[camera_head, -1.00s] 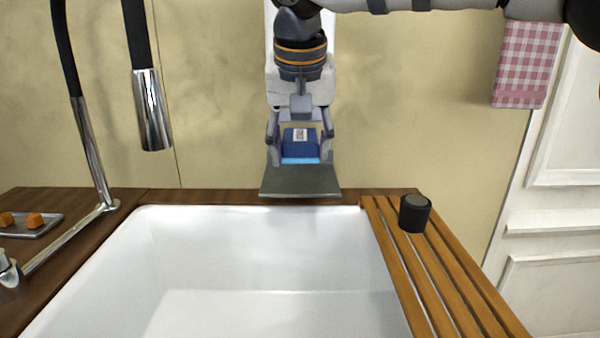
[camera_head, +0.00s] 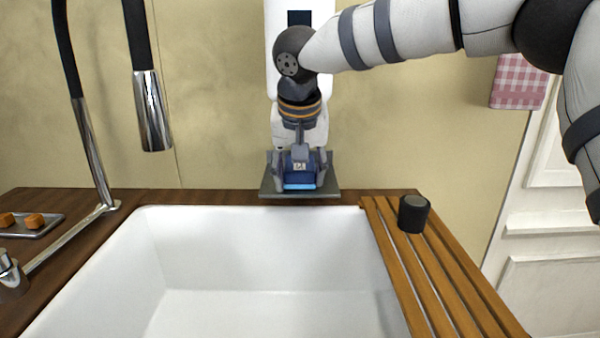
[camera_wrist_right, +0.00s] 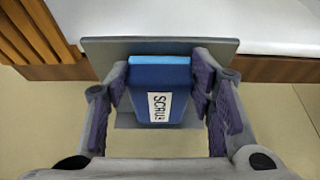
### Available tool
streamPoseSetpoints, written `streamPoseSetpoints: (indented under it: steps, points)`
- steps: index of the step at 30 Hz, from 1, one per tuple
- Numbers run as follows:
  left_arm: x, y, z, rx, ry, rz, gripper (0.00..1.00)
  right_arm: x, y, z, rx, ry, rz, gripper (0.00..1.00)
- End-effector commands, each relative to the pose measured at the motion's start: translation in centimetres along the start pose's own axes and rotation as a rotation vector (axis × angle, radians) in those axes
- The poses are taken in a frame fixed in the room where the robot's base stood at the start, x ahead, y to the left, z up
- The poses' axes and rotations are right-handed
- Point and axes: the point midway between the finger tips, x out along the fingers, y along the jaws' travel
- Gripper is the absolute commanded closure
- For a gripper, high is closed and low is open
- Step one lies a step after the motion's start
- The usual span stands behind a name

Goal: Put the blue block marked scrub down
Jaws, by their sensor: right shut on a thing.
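The blue block (camera_head: 300,176) has a lighter blue edge and a white label; in the right wrist view the label on the block (camera_wrist_right: 160,92) reads SCRUB. My right gripper (camera_head: 300,180) is shut on it, one finger on each side. The gripper also shows in the right wrist view (camera_wrist_right: 160,90). The block is at a flat grey plate (camera_head: 267,190) behind the sink's back rim; I cannot tell whether it touches the plate. My left gripper is not in view.
A white sink (camera_head: 250,240) fills the middle. A slatted wooden rack (camera_head: 420,275) with a black cup (camera_head: 414,213) lies on its right. A chrome tap (camera_head: 152,110) hangs at the left, near a small tray (camera_head: 28,228) of orange pieces.

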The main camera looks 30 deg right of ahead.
Motion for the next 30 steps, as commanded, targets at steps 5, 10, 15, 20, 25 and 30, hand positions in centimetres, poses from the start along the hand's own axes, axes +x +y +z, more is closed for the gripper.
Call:
streamPoseSetpoints:
  steps: [5, 10, 15, 20, 25, 30]
  points:
    - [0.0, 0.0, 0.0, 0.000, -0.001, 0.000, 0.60, 0.6, 0.0, 0.2, 0.000, -0.002, 0.001, 0.77]
    - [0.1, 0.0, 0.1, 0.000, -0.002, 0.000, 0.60, 1.2, 0.1, 0.5, -0.001, -0.006, 0.003, 0.48]
    - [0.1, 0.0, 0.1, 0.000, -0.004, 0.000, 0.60, 1.4, 0.0, 0.7, -0.002, -0.010, 0.005, 0.31]
    - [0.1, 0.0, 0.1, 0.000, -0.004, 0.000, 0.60, 1.3, 0.0, 0.7, -0.002, -0.010, 0.004, 0.31]
    - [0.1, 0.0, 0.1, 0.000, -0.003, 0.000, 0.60, 0.7, 0.0, 0.4, -0.001, -0.006, 0.004, 0.31]
    - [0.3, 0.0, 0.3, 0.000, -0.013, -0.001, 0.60, -3.2, 0.0, 0.0, -0.001, -0.003, 0.000, 0.31]
